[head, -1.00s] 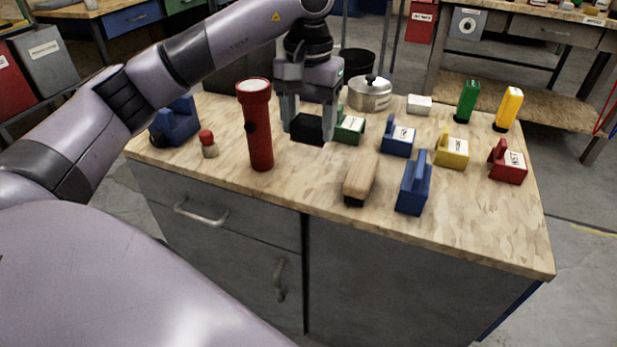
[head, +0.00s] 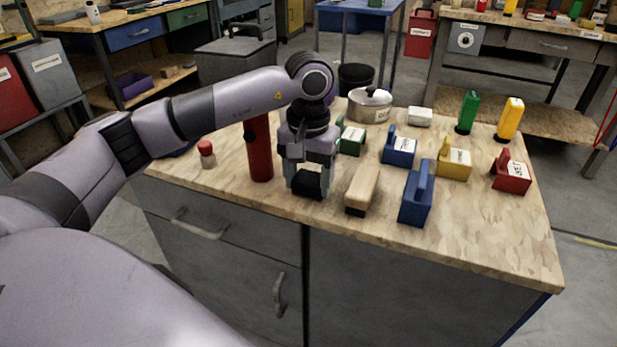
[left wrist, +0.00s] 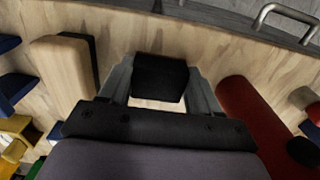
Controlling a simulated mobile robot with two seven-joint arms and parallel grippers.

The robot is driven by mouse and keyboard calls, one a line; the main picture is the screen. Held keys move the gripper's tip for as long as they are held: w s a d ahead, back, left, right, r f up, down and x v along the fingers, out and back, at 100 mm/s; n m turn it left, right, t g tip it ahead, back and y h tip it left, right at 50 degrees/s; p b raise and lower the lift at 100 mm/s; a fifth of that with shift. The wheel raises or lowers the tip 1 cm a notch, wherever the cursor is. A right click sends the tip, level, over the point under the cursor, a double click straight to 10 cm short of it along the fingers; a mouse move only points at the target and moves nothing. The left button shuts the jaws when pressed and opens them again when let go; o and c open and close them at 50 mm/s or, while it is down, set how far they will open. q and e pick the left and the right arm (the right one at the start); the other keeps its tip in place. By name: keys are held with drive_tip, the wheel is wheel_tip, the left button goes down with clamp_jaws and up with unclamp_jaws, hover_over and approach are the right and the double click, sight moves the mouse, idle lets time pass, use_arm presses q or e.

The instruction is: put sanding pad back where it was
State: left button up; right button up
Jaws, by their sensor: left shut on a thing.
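My left gripper (head: 308,188) is shut on a black block, which I take to be the sanding pad (head: 310,183), over the near part of the wooden bench top (head: 250,205). In the left wrist view the black pad (left wrist: 160,78) sits between the two fingers. Whether its underside touches the bench top cannot be told. A red flashlight (head: 260,150) stands just left of the gripper, and a wooden brush-like block (head: 363,188) lies just right of it. My right gripper is not in view.
Blue (head: 417,195), green (head: 351,138), yellow (head: 454,160) and red (head: 511,174) handled blocks stand to the right. A small red-topped bottle (head: 207,154) is at the left. Bench top along the front edge is clear.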

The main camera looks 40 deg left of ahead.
sight(308, 181)
use_arm(q)
drive_tip(key=shift+f, duration=0.2)
drive_tip(key=o, duration=1)
drive_tip(key=shift+r, duration=0.15)
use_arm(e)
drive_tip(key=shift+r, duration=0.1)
use_arm(q)
drive_tip(key=shift+r, duration=0.3)
wheel_tip(308, 181, up, 12)
drive_tip(key=shift+f+p, duration=0.2)
drive_tip(key=shift+p, duration=1.05)
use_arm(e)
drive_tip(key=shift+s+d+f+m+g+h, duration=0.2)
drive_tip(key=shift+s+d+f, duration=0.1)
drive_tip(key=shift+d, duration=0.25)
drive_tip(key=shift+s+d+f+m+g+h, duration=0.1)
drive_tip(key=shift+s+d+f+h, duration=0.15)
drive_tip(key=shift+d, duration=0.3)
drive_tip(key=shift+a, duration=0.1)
